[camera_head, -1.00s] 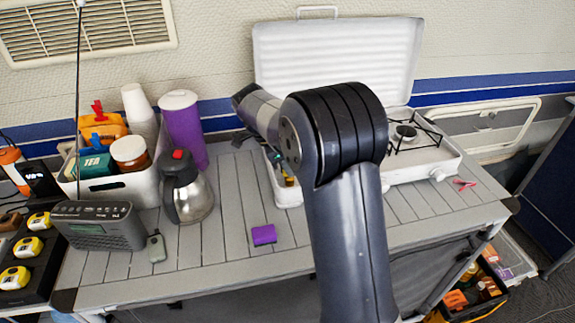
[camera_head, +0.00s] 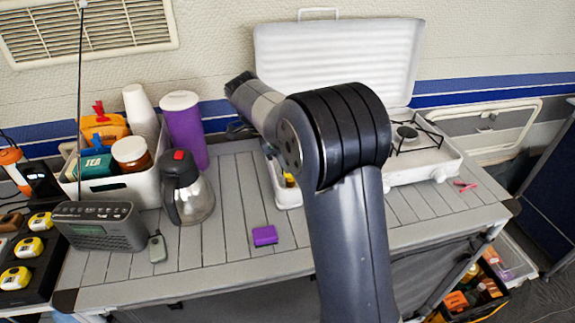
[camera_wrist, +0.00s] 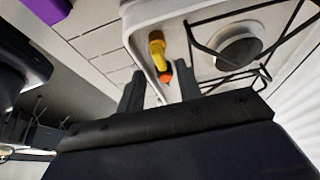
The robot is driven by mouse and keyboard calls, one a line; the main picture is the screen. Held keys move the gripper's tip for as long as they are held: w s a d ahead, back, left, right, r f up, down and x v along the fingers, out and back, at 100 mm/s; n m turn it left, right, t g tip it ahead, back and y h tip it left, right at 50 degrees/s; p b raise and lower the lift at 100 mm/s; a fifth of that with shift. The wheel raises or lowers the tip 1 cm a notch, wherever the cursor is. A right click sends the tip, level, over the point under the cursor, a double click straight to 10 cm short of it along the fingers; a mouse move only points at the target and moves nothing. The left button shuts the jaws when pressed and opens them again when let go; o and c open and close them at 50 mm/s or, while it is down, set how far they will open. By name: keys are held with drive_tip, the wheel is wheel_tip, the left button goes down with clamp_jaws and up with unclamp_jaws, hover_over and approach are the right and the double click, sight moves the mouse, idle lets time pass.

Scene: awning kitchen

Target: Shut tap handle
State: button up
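The tap (camera_wrist: 157,52) is a small yellow piece with an orange-red end, at the edge of the white camping stove (camera_wrist: 142,30) in the wrist view. Part of the yellow piece (camera_head: 290,180) also shows beside my arm in the head view. I cannot tell which part turns or how the handle is set. My gripper (camera_wrist: 162,76) is open, with its two dark fingers apart. The orange-red end appears between the fingertips in the picture; contact cannot be told. My arm hides the gripper in the head view.
The stove's lid (camera_head: 340,62) stands open against the wall. A steel jug (camera_head: 186,188), a purple tumbler (camera_head: 184,128) and a white caddy (camera_head: 128,188) stand left of my arm. A purple sponge (camera_head: 265,236) lies on the slatted table (camera_head: 225,265). The table's front middle is mostly clear.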

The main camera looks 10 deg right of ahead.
drive_tip(key=v, duration=0.7)
drive_tip(key=shift+a+r, duration=0.2)
drive_tip(key=x, duration=1)
drive_tip(key=shift+d+f, duration=0.25)
drive_tip(key=shift+f, duration=0.1)
drive_tip(key=shift+n, duration=0.3)
